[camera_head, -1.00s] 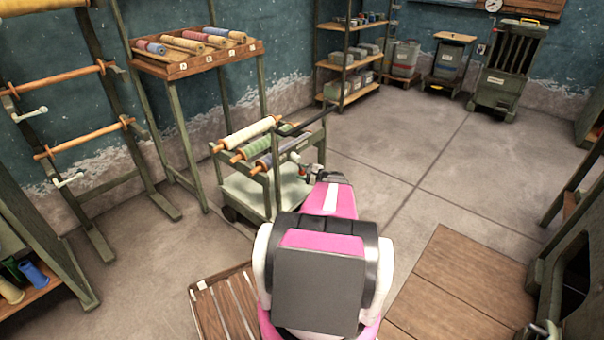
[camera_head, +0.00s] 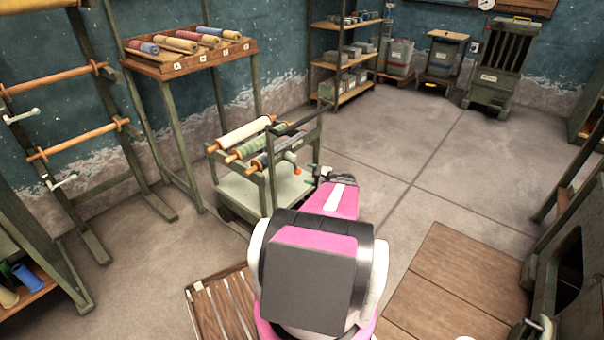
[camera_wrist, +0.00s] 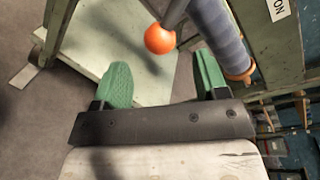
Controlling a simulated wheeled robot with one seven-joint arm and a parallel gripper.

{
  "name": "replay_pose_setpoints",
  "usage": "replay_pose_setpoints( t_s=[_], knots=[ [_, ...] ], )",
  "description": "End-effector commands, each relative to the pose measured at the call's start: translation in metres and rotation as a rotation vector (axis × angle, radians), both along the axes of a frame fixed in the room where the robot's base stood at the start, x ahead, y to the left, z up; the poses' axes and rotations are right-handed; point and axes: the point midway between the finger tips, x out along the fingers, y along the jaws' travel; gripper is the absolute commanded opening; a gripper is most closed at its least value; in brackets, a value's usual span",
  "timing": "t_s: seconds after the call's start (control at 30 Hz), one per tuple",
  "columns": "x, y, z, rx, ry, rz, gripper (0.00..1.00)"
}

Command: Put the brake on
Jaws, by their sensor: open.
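The cart (camera_head: 228,192) is a green-framed trolley with rolls on top and a pale lower deck. A brake lever with an orange ball knob (camera_head: 297,171) is on its near right side. In the wrist view the orange knob (camera_wrist: 160,39) hangs on a grey shaft (camera_wrist: 174,12), beyond and between the fingertips, apart from both. A white label reading "ON" (camera_wrist: 278,8) is on the green frame at upper right. My gripper (camera_head: 322,174) is just right of the knob in the head view. In the wrist view its green-padded jaws (camera_wrist: 163,75) are open and empty.
A roll rack (camera_head: 185,62) stands behind the cart and a ladder-like frame (camera_head: 75,140) at left. A slatted pallet (camera_head: 222,305) and wooden platform (camera_head: 440,285) are near my base. Shelves (camera_head: 345,62) and machines line the back wall. Floor right of the cart is clear.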

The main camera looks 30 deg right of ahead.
Motion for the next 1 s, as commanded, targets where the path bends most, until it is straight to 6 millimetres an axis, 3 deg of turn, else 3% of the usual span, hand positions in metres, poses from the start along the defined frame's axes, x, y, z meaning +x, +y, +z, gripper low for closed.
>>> replay_pose_setpoints(
  t_s=[0.1,0.3,1.0],
  knots=[
    [-0.018,-0.008,0.003,0.000,0.000,-0.001,0.67],
    [-0.033,-0.017,0.005,-0.001,0.000,0.000,0.67],
    [-0.036,-0.018,0.006,-0.001,-0.001,0.001,0.67]
  ],
)
